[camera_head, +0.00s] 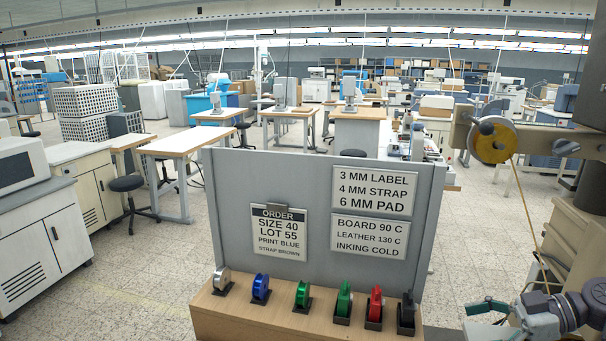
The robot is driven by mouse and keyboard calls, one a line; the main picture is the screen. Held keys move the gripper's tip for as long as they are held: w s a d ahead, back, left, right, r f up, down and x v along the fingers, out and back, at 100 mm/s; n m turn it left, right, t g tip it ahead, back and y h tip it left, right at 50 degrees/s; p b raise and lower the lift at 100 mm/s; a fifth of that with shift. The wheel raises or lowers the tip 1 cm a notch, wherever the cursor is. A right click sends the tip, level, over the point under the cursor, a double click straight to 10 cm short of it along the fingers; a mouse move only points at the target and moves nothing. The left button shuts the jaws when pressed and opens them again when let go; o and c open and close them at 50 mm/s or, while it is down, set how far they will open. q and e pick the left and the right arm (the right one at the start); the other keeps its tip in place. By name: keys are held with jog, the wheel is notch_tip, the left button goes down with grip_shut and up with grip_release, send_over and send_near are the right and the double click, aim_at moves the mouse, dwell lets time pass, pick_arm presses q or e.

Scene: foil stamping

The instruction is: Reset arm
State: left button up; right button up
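My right gripper (480,317) is at the lower right edge of the head view, and its arm comes in from the right. Its two teal-tipped fingers are spread apart, and I see nothing between them. The lower finger is partly cut off by the bottom of the picture. The gripper is to the right of the wooden bench (270,322) and apart from the items on it. My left gripper and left arm are not in view.
Along the bench stand a silver roll (221,279), blue roll (261,287), green rolls (302,294) (343,300), red roll (375,304) and dark holder (406,312). Behind them rises a grey panel (320,235) with signs. A yellow wheel (492,142) with hanging cord is at right.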

jog(key=s+a+f+m+g+h, duration=0.1)
jog(key=s+a+f+h, duration=0.1)
jog(key=s+a+f, duration=0.45)
jog(key=s+a+f+m+g+h, duration=0.1)
jog(key=s+a+f+h, duration=0.2)
jog(key=f, duration=0.6)
jog(key=s+a+f+m+g+h, duration=0.1)
jog(key=s+a+f+m, duration=0.1)
jog(key=s+a+f, duration=0.5)
jog(key=s+d+r+m+t+h, duration=0.1)
jog(key=s+d+m+t+h, duration=0.2)
jog(key=s+d+m+h, duration=0.35)
notch_tip(320, 180, down, 30)
jog(key=s+a+m+g+b, duration=0.1)
jog(key=s+a+m+b, duration=0.15)
jog(key=b, duration=0.25)
pick_arm(q)
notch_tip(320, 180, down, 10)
jog(key=b, duration=0.5)
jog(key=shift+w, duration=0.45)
pick_arm(e)
jog(key=s+d+f, duration=0.1)
jog(key=s+f, duration=0.7)
jog(key=f, duration=0.3)
jog(key=s+d+f+g, duration=0.1)
jog(key=s+d+f, duration=0.1)
jog(key=s+f, duration=0.7)
notch_tip(320, 180, down, 2)
jog(key=shift+s+d+f, duration=0.15)
jog(key=shift+d, duration=0.1)
